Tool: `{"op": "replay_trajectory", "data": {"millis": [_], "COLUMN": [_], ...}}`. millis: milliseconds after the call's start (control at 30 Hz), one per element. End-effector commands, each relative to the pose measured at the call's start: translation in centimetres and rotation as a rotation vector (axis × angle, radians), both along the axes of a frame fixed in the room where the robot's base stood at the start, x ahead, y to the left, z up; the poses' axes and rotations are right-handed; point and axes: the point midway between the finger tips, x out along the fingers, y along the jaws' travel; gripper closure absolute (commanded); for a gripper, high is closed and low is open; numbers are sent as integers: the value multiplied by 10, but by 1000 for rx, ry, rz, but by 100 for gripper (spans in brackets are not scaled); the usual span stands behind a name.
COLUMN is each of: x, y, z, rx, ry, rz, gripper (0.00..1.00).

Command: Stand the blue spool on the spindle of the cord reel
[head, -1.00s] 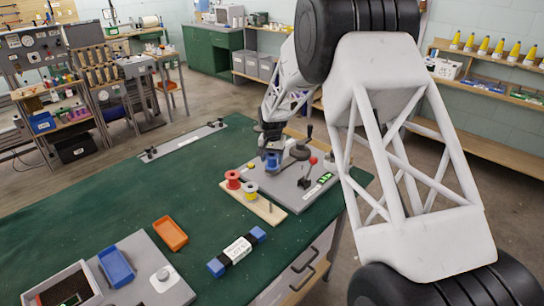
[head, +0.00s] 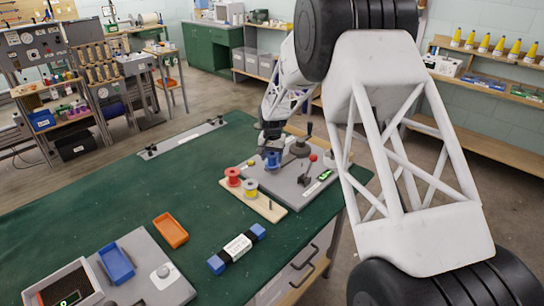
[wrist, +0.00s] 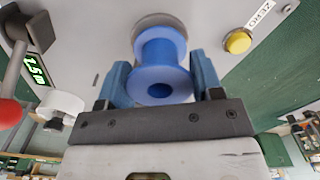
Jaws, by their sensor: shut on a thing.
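The blue spool (wrist: 160,75) is between the two blue-grey fingers of my gripper (wrist: 162,82) in the wrist view, with its round end and centre hole facing the camera. My gripper is shut on it. In the head view the spool (head: 273,160) shows small beneath my gripper (head: 271,153), over the cord reel's grey base plate (head: 292,190). A grey disc (wrist: 160,20) shows directly behind the spool in the wrist view. The spindle is not visible, and I cannot tell whether the spool is around it or just above it.
The plate bears a black crank, a red-knobbed lever (head: 307,170), a green display (head: 325,176) and a yellow button (wrist: 238,41). Near it, a wooden peg board (head: 262,205) holds a red spool (head: 233,177) and a yellow spool (head: 250,188). The green tabletop to the left is mostly clear.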

Motion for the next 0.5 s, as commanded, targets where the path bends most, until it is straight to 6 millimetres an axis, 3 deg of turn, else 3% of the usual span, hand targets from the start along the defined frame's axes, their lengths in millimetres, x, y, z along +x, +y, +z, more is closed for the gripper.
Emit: {"op": "replay_trajectory", "data": {"millis": [500], "x": [0], "y": [0], "z": [-7], "rx": [0], "ry": [0], "rz": [0], "gripper": [57]}}
